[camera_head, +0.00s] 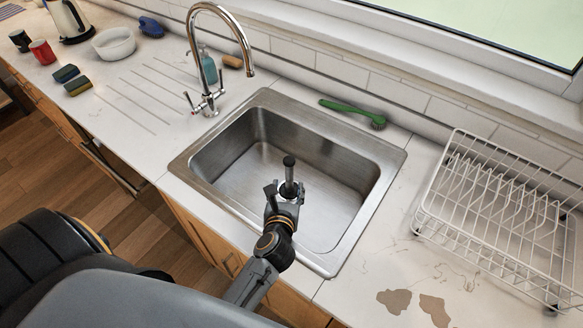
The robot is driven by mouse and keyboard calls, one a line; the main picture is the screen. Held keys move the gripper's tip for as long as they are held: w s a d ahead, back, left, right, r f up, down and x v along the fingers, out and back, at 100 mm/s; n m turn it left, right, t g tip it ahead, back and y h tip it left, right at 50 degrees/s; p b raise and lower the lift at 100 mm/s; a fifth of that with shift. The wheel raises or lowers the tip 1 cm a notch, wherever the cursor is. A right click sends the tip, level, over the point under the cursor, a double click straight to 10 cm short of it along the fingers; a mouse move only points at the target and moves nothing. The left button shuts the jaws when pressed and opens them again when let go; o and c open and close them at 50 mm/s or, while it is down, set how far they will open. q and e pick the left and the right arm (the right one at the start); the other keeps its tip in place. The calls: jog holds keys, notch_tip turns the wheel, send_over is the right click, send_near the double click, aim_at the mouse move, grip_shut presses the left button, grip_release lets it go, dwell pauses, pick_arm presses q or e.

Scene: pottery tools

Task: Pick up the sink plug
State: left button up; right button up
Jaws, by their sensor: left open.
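The sink plug (289,171) appears as a dark upright stem with a rounded top, standing over the drain area of the steel sink (232,182). Its lower part is mostly hidden by my left gripper. My left gripper (285,191) reaches in over the sink's front edge. Its fingers are apart, close to the stem on the near side. I cannot tell whether they touch it. My right gripper is not in view.
A chrome tap (207,88) arches over the sink's back left. A green brush (350,109) lies behind the sink. A white dish rack (500,215) stands on the right. Sponges (72,80), cups, a bowl (114,43) and a kettle (70,20) are far left.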

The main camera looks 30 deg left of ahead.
aim_at(289, 168)
pick_arm(q)
jog(key=shift+n, duration=0.3)
jog(key=x, duration=0.9)
jog(key=shift+a+f+p, duration=0.35)
jog(key=shift+x, duration=1.2)
jog(key=shift+w+a+f, duration=0.2)
jog(key=shift+a+f, duration=0.05)
jog(key=shift+f, duration=0.1)
jog(key=shift+w, duration=0.15)
jog(key=shift+r, duration=0.1)
jog(key=shift+c, duration=1.4)
jog(key=c, duration=0.7)
grip_shut()
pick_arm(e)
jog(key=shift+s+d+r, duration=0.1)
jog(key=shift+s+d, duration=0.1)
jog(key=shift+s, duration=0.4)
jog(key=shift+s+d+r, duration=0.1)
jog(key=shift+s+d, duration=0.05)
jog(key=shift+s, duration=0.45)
